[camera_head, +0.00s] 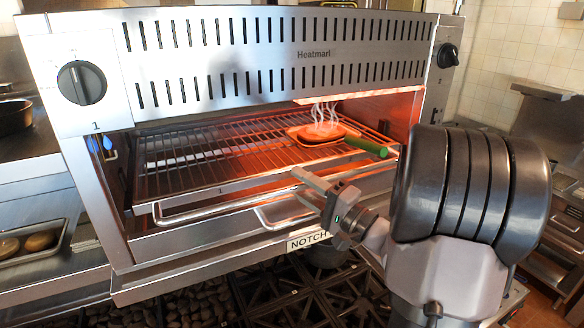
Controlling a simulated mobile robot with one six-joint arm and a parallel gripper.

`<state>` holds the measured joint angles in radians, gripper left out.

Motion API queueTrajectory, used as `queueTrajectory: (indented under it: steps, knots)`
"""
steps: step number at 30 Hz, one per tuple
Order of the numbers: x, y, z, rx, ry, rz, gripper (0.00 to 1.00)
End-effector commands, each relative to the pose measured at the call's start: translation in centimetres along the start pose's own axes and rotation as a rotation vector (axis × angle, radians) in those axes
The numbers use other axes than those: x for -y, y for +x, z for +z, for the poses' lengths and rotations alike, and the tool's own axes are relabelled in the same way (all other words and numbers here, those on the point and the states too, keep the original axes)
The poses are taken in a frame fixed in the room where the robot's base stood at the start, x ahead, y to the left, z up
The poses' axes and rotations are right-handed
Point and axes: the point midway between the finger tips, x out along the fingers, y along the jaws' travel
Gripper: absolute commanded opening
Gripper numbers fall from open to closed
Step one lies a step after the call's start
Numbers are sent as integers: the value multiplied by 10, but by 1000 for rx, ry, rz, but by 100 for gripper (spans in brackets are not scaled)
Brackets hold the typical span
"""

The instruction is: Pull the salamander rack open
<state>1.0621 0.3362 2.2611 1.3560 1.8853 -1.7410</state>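The salamander (218,57) is a steel box with a glowing red interior and a knob at each end. Its wire rack (203,165) sits inside the open front. A curved bar handle (215,206) runs along the rack's front edge. My gripper (297,184) is at the middle of this handle. Its two fingers are apart, one above the other, with the bar's line meeting the gap between them. Whether they touch the bar is unclear. The bar's stretch behind the fingers is partly hidden.
A steaming dish (316,133) with a green handle (367,147) sits on the rack's right side. A second, lower handle (272,217) and a "NOTCH" label (307,241) are below. Burner grates (300,300) lie underneath. A tray of round food (30,243) is at left.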

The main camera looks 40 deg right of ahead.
Motion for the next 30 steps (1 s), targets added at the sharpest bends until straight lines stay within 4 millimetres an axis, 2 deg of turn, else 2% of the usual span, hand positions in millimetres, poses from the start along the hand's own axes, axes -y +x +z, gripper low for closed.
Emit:
queueTrajectory:
  steps: [3,6,14,15,21,30]
  knots:
    - [2,17,0,2,1,0,38]
    - [1,24,0,1,0,1,38]
    - [-1,26,0,0,0,1,38]
    - [-1,26,0,0,0,1,36]
    - [-1,26,0,1,0,1,0]
    - [-1,26,0,1,0,1,0]
